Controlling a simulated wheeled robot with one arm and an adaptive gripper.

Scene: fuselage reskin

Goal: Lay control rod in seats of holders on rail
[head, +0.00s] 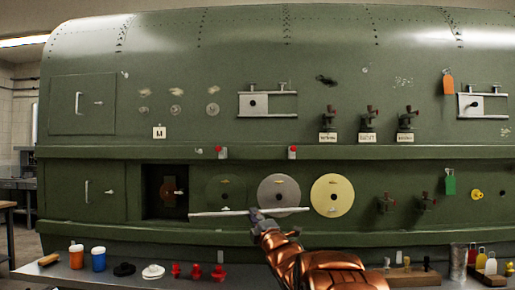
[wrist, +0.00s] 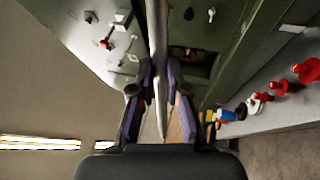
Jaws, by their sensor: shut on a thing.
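My gripper (head: 257,215) is shut on a pale, thin control rod (head: 222,213), held roughly level in front of the lower green panel. In the wrist view my gripper's fingers (wrist: 161,85) close on both sides of the rod (wrist: 158,35), which runs lengthwise between them. A green rail (head: 340,152) crosses the fuselage above the rod. Two small red-topped fittings, which look like the holders, sit on it: a left one (head: 222,152) and a right one (head: 292,152). The rod is below them and apart from them. Their seats are too small to make out.
Behind the rod are a dark open bay (head: 154,192), a grey disc (head: 277,188) and a yellow disc (head: 332,195). Valves (head: 367,122) stick out of the upper panel at right. A bench (head: 60,279) below carries bottles, several red pieces (head: 196,271) and a wooden block.

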